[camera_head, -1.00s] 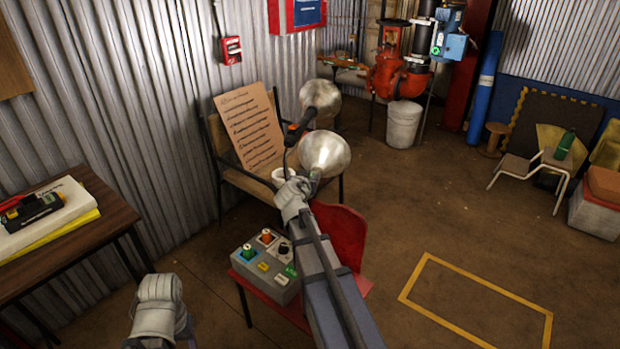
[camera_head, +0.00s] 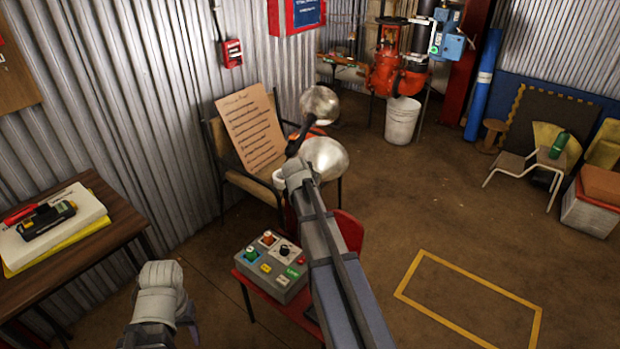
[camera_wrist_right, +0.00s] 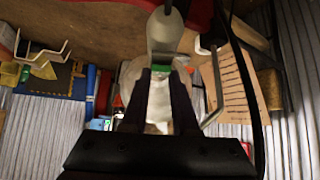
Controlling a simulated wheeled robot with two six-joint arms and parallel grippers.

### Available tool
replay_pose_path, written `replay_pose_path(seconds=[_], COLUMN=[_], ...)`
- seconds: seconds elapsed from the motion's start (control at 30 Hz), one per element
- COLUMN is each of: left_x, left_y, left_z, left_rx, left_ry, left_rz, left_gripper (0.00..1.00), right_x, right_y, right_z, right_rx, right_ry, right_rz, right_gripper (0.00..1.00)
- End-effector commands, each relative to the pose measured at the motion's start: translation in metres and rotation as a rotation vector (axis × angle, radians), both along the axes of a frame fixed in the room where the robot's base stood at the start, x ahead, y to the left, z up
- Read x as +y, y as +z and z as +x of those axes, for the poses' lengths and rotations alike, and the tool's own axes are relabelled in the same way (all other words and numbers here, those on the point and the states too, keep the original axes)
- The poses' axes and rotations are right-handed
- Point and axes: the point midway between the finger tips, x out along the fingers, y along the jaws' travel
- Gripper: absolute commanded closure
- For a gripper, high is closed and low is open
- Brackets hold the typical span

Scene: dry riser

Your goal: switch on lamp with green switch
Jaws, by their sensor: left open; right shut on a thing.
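A lamp with a silver dome shade (camera_head: 326,157) stands by the wooden chair. A second silver dome (camera_head: 320,104) is behind it. My right gripper is mostly hidden by my own wrist in the head view, close to the nearer dome. In the right wrist view my right gripper (camera_wrist_right: 160,76) is shut on a pale lamp part, with a green piece, likely the green switch (camera_wrist_right: 159,67), between its dark fingers. Whether the switch is pressed cannot be told. My left gripper (camera_head: 187,312) is open and empty at the bottom left, away from the lamp.
A grey control box (camera_head: 272,268) with coloured buttons and a knob sits on a red chair (camera_head: 350,230) beside my right arm. A wooden table (camera_head: 105,240) stands at the left. A cardboard sign (camera_head: 252,130) leans on the wooden chair.

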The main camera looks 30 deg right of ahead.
Motion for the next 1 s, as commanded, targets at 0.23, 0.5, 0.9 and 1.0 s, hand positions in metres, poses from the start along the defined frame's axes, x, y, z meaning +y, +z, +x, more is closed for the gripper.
replay_pose_path(seconds=[0.23, 0.5, 0.9, 1.0], left_x=[0.0, 0.0, 0.0, 0.0], left_y=[-0.001, 0.0, 0.005, 0.013], left_z=[0.0, 0.0, 0.0, 0.0], left_rx=[0.0, 0.0, 0.0, 0.0], left_ry=[0.0, 0.0, 0.0, 0.0], left_rz=[0.0, 0.0, 0.0, 0.0], left_gripper=[0.43, 0.43, 0.43, 0.43], right_x=[0.0, 0.0, 0.003, 0.008], right_y=[0.0, 0.0, 0.006, 0.014], right_z=[0.0, 0.0, -0.003, -0.008], right_rx=[0.0, -0.001, -0.001, 0.0], right_ry=[-0.001, -0.001, 0.001, 0.001], right_rz=[-0.001, -0.002, -0.002, -0.002], right_gripper=[1.0, 0.43, 0.43, 0.43])
